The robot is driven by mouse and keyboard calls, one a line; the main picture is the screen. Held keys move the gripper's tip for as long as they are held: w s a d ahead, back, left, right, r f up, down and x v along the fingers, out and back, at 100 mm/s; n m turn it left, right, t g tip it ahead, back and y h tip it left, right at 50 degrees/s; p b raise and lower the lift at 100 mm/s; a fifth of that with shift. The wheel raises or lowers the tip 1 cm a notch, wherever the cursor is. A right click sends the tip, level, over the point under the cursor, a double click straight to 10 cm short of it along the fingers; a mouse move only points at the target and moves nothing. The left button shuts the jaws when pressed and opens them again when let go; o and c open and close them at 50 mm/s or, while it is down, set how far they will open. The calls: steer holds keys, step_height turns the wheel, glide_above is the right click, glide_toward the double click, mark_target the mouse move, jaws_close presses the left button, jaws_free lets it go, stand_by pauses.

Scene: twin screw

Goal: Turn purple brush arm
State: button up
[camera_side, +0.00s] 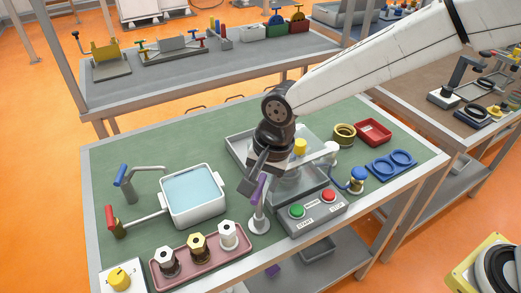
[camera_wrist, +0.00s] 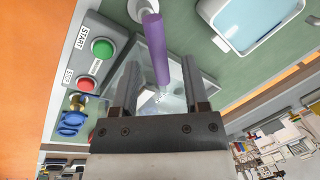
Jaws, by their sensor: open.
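The purple brush arm (camera_side: 258,190) is a slim purple bar rising from a round white base (camera_side: 260,224) at the front of the green table. In the wrist view the purple bar (camera_wrist: 156,48) reaches down between my two fingers, with a visible gap on each side. My gripper (camera_wrist: 161,68) is open, and its fingers do not appear to touch the bar. In the side view my gripper (camera_side: 257,182) is right at the bar's upper part and hides some of it.
A button box with green and red buttons (camera_side: 313,211) is close on the right, with a clear enclosure behind it. A white basin of water (camera_side: 165,218) is on the left. A pink tray (camera_side: 246,244) with hex nuts is at front left.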

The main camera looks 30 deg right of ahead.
step_height(320, 180, up, 7)
steer(key=d, duration=0.1)
steer(key=shift+s, duration=0.45)
steer(key=s+d+f+n, duration=0.3)
steer(key=d, duration=0.5)
steer(key=s+d+f+n+h, duration=0.1)
steer(key=s+d+f+n, duration=0.2)
steer(key=d, duration=0.6)
steer(key=s+d+f+n+t, duration=0.1)
steer(key=s+d+f+n, duration=0.1)
steer(key=d, duration=0.6)
steer(key=shift+s+d+f+n+h, duration=0.3)
steer(key=shift+s+d+f+n, duration=0.1)
steer(key=shift+s+f, duration=0.4)
